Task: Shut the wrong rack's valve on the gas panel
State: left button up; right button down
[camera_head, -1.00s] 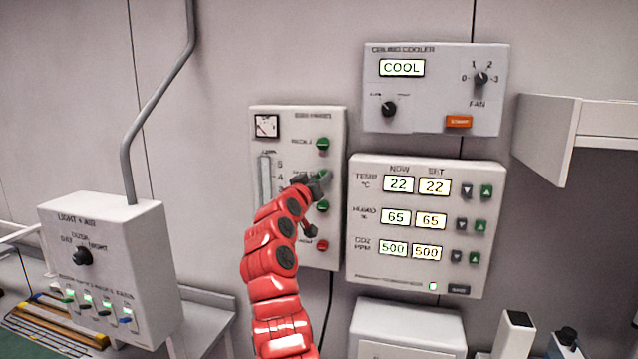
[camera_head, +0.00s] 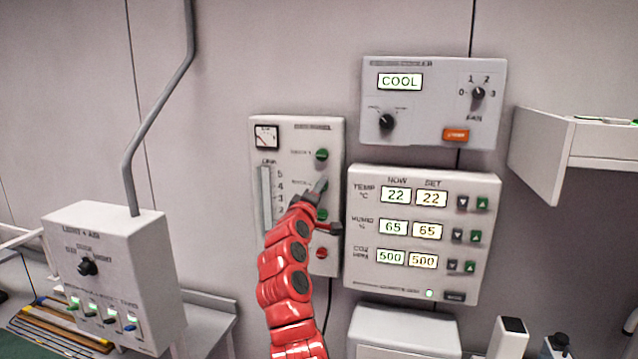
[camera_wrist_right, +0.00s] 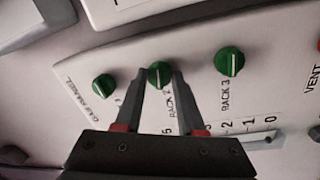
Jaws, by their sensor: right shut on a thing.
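The gas panel (camera_head: 300,245) is a pale box on the wall with a gauge, a flow tube and a column of round valves. The green rack 1 valve (camera_head: 321,155) is at the top, the green rack 3 valve (camera_head: 322,214) lower down. My right gripper (camera_head: 322,183) is at the green rack 2 valve between them and mostly hides it. In the right wrist view, my fingers are shut on the rack 2 valve (camera_wrist_right: 160,70); the rack 1 valve (camera_wrist_right: 103,87) and rack 3 valve (camera_wrist_right: 229,62) are free on either side. My left gripper is not in view.
A red vent valve (camera_head: 321,253) sits low on the panel. The climate panel (camera_head: 480,285) is close on the right, with the ceiling cooler box (camera_head: 430,130) above it. A light and air box (camera_head: 150,290) stands at the left. Bare wall separates it from the gas panel.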

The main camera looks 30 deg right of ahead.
jog(key=shift+r+n+t+y+p, duration=0.1)
jog(key=shift+n+t+y+p, duration=0.2)
jog(key=shift+n+p, duration=0.9)
jog(key=c, duration=0.5)
grip_release()
jog(key=shift+a, duration=0.1)
jog(key=b+v, duration=0.6)
jog(key=v, duration=1.1)
jog(key=shift+s+a+f, duration=0.1)
jog(key=shift+a+f, duration=0.1)
